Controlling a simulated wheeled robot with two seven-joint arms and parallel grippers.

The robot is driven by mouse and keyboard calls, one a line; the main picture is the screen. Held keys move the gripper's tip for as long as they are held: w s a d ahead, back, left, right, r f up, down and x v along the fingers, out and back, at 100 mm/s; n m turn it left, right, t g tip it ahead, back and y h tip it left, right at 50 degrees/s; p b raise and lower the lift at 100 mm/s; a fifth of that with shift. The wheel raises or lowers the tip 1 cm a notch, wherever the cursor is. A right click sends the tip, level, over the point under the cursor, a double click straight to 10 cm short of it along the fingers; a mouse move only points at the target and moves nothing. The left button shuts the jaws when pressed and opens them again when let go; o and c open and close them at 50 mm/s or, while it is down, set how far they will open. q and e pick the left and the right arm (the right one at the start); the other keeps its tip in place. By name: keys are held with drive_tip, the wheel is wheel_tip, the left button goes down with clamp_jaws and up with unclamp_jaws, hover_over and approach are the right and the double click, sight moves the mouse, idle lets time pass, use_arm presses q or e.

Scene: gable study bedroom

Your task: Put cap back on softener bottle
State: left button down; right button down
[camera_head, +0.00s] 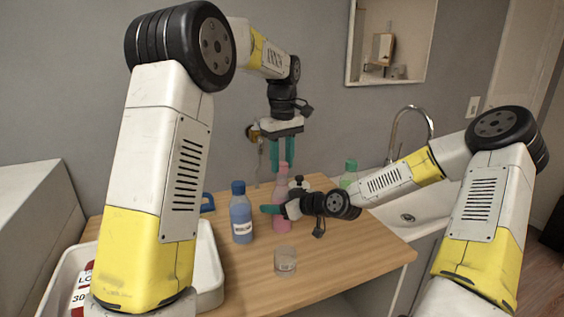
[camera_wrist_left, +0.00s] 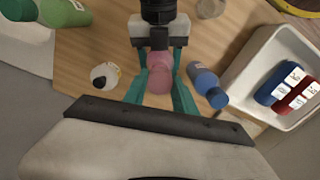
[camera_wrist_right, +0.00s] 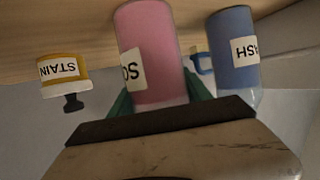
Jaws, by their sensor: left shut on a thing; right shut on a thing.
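The pink softener bottle (camera_head: 282,216) stands upright on the wooden table, its label partly showing in the right wrist view (camera_wrist_right: 155,60). My right gripper (camera_head: 272,209) is shut on the bottle's body from the side. My left gripper (camera_head: 282,155) points straight down above the bottle and is shut on the pink cap (camera_head: 283,169). In the left wrist view the cap (camera_wrist_left: 160,81) sits between the teal fingers, in line with the bottle. The cap looks right at the bottle's top; I cannot tell whether it is seated.
A blue wash bottle (camera_head: 241,216) stands close left. A clear cup (camera_head: 285,262) is in front. A white tray (camera_wrist_left: 258,62) holds bottles at left. The sink (camera_head: 412,214) is right.

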use_arm(q)
drive_tip(key=shift+f, duration=0.2)
idle(0.4)
drive_tip(key=shift+f, duration=0.8)
drive_tip(key=shift+f, duration=0.6)
